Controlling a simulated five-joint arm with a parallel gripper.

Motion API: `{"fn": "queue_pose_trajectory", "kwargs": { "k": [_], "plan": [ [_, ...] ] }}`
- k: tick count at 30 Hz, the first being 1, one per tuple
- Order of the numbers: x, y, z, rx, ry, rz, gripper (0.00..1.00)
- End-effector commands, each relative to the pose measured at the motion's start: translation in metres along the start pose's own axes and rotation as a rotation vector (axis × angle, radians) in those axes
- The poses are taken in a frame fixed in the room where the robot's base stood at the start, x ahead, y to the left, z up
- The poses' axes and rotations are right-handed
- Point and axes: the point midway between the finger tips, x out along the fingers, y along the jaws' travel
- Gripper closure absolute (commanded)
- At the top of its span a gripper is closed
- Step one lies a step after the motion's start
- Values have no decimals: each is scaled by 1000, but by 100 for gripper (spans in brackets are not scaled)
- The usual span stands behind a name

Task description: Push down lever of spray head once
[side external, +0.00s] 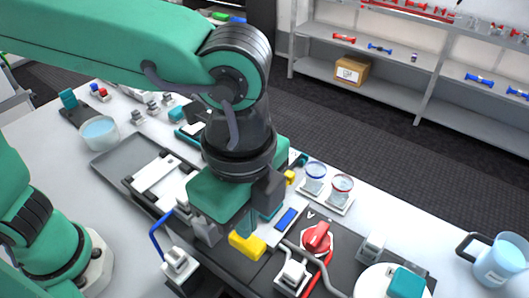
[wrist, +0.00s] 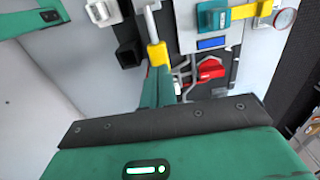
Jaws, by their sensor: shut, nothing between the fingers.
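My gripper (side external: 245,228) points down over the dark work panel, its teal fingers shut and empty. In the wrist view the closed fingers (wrist: 158,88) are at the centre. A yellow piece (side external: 247,246) sits right at the fingertips in the side view. In the wrist view a yellow grip (wrist: 157,54) on a grey rod lies just beyond the fingertips; it may be the spray head lever. I cannot tell whether the fingers touch it. The spray head body is not clearly identifiable, and my gripper hides part of the panel.
A red knob (side external: 317,238) and a blue display (side external: 287,218) are to the right of my gripper. Two small cups (side external: 341,187) stand behind. A blue bent tube (side external: 160,240) rises at the left. A jug (side external: 499,262) stands at the far right. The grey tray (side external: 118,158) has bare room.

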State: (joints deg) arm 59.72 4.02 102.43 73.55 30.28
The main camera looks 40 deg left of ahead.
Motion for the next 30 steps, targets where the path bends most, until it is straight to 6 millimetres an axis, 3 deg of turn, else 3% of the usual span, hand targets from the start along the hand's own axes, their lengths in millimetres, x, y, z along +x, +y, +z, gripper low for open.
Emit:
{"fn": "queue_pose_trajectory", "kwargs": {
  "k": [15,30],
  "plan": [
    [-32,0,0,0,1,-1,100],
    [-33,0,0,0,0,0,100]
  ]
}}
